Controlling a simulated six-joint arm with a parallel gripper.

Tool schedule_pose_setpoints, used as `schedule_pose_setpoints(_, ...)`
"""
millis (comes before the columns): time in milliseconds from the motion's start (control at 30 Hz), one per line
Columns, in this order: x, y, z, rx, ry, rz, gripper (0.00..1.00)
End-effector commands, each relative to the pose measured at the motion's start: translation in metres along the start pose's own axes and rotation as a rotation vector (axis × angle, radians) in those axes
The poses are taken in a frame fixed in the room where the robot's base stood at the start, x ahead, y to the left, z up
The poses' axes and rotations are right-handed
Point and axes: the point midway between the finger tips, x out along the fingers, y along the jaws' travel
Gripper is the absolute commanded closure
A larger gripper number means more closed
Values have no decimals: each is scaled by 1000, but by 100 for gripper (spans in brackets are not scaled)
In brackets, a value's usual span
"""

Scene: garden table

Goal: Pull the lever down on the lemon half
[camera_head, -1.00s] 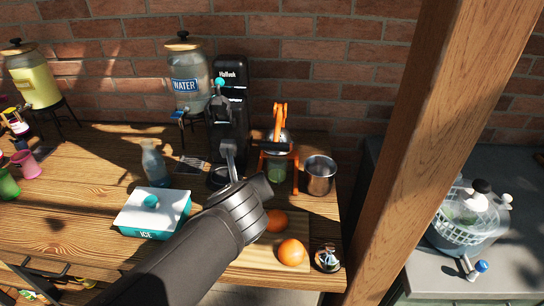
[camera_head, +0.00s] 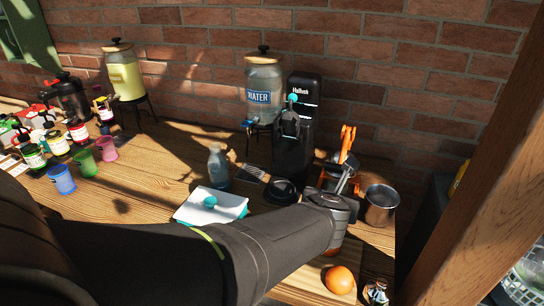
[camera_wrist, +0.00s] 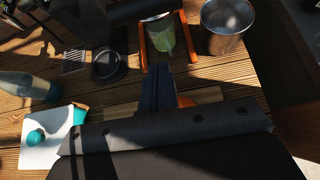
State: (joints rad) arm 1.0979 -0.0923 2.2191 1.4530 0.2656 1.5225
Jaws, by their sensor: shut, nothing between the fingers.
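The orange citrus press stands near the back right of the table. Its raised orange lever (camera_head: 348,141) points up in the head view. In the wrist view, its orange frame (camera_wrist: 190,38) stands around a glass with green contents (camera_wrist: 160,38). I cannot make out a lemon half; the top of the press is outside the wrist view. My gripper (camera_head: 347,177) is shut and empty. It is in front of the press, below the lever top, and hides part of the frame. In the wrist view, my gripper (camera_wrist: 158,72) points toward the glass; contact is not clear.
A steel cup (camera_head: 380,206) stands close right of the press. A tall black machine (camera_head: 297,125) and a water dispenser (camera_head: 262,100) stand left of it. An orange (camera_head: 339,279) lies in front; another is partly hidden by my wrist. The ice box (camera_head: 225,208) is at left.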

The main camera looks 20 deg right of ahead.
Motion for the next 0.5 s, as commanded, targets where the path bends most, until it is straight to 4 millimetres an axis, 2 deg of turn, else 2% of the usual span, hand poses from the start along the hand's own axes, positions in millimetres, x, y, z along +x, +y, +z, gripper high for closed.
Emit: schedule_pose_setpoints(500, 42, 0, 0, 0, 2, 0, 100)
